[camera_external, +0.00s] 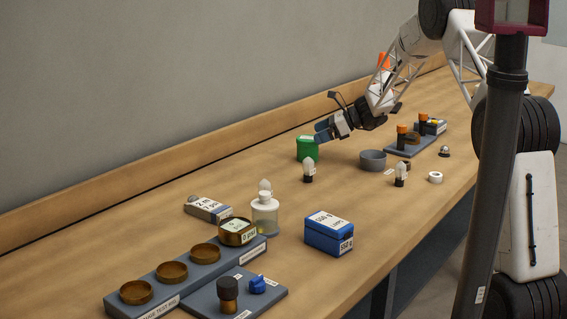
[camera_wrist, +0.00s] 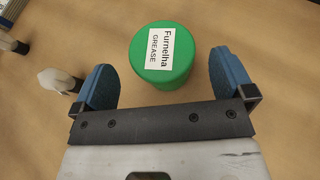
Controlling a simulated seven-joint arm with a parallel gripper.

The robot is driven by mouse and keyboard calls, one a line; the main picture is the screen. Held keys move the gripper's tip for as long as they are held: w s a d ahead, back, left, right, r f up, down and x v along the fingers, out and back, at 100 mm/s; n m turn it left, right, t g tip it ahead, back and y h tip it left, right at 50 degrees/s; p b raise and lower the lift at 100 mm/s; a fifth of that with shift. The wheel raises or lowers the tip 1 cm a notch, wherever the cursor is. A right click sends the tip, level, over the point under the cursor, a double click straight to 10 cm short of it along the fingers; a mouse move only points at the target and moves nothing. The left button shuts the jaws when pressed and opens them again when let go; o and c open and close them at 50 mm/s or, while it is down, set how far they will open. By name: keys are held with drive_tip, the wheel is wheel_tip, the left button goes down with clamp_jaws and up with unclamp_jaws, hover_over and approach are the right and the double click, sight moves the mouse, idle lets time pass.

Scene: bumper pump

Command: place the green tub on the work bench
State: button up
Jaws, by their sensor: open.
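The green tub (camera_external: 307,149) stands upright on the wooden work bench (camera_external: 230,178), toward its back edge. In the wrist view the tub (camera_wrist: 180,78) shows its round green lid with a white label reading "Furnelha GREASE". My gripper (camera_external: 322,134) is just right of and above the tub in the external view. In the wrist view my gripper (camera_wrist: 162,80) has its two blue fingers wide apart. The tub lies between and slightly ahead of the fingers, with a visible gap on the left. Whether the right finger touches it I cannot tell.
A white-topped bulb (camera_wrist: 60,80) stands just outside the left finger. A grey bowl (camera_external: 373,160) and another bulb (camera_external: 308,170) are near the tub. A blue box (camera_external: 328,233), a clear bottle (camera_external: 265,214) and a grey rack (camera_external: 185,276) stand in front.

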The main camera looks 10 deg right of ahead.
drive_tip(key=v, duration=0.7)
drive_tip(key=shift+d, duration=0.15)
drive_tip(key=shift+r, duration=0.1)
idle(0.5)
drive_tip(key=s+d+r+n+g+h, duration=0.1)
drive_tip(key=s+d+r+n+h, duration=0.3)
drive_tip(key=s, duration=0.6)
drive_tip(key=s+r+n, duration=0.3)
drive_tip(key=s+r, duration=0.4)
drive_tip(key=s, duration=0.3)
drive_tip(key=s+d+r+n+g+h, duration=0.1)
drive_tip(key=s+d+r+n+h, duration=0.3)
drive_tip(key=s, duration=0.6)
drive_tip(key=s+d+n+t+h, duration=0.1)
drive_tip(key=s+d+n, duration=0.3)
drive_tip(key=s, duration=1.3)
drive_tip(key=s+d+n+t+h, duration=0.1)
drive_tip(key=s+d+n+h, duration=0.2)
drive_tip(key=s, duration=1.4)
drive_tip(key=shift+d+n+h, duration=0.4)
drive_tip(key=shift+d+n, duration=0.25)
drive_tip(key=shift+n, duration=0.45)
drive_tip(key=shift+s+f, duration=0.1)
